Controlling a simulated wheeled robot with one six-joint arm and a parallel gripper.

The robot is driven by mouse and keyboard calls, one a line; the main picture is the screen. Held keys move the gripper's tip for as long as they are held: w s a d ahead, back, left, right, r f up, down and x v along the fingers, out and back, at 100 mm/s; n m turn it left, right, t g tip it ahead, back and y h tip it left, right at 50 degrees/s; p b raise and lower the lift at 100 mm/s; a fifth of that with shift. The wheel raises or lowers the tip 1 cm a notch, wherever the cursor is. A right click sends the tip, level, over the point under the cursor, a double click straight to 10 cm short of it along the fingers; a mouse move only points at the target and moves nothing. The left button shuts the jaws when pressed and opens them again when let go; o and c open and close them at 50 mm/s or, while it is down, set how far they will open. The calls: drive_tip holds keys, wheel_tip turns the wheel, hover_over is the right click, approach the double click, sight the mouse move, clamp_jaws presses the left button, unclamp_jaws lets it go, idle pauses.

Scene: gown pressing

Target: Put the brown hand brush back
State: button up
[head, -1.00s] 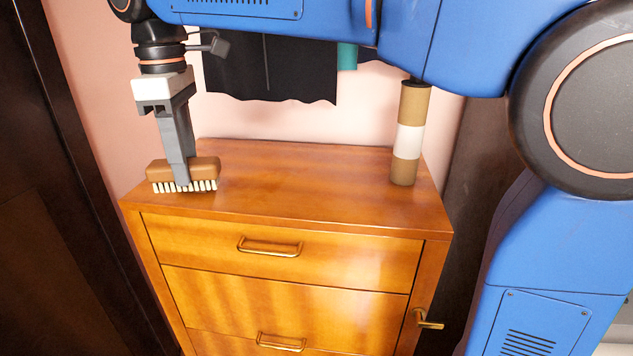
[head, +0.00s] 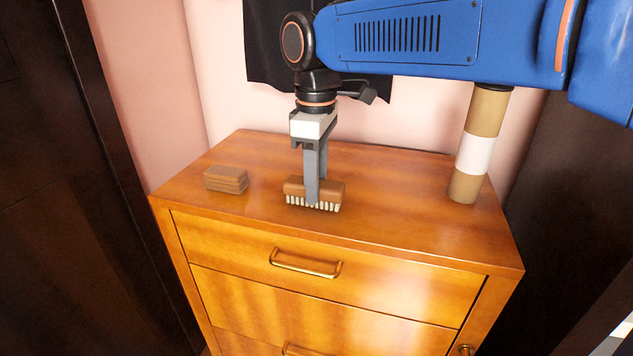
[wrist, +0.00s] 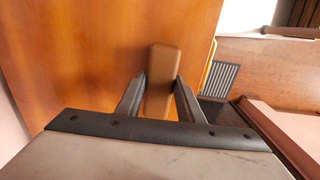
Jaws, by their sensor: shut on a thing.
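The brown hand brush (head: 329,189) has a wooden back and pale bristles pointing down. My gripper (head: 313,192) is shut on it from above, near the middle of the dresser top. The bristles are at or just above the surface; I cannot tell if they touch. In the wrist view the brush (wrist: 161,85) lies between the two fingers (wrist: 160,98).
The wooden dresser (head: 390,190) has drawers with brass handles. A small brown ribbed block (head: 226,179) lies on its top at the left. A brown and white cylinder (head: 475,145) stands at the right. Dark cloth (head: 262,45) hangs behind. The front middle of the top is clear.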

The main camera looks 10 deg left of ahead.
drive_tip(key=shift+f, duration=0.2)
drive_tip(key=o, duration=1.1)
wheel_tip(320, 180, up, 12)
drive_tip(key=shift+r, duration=0.1)
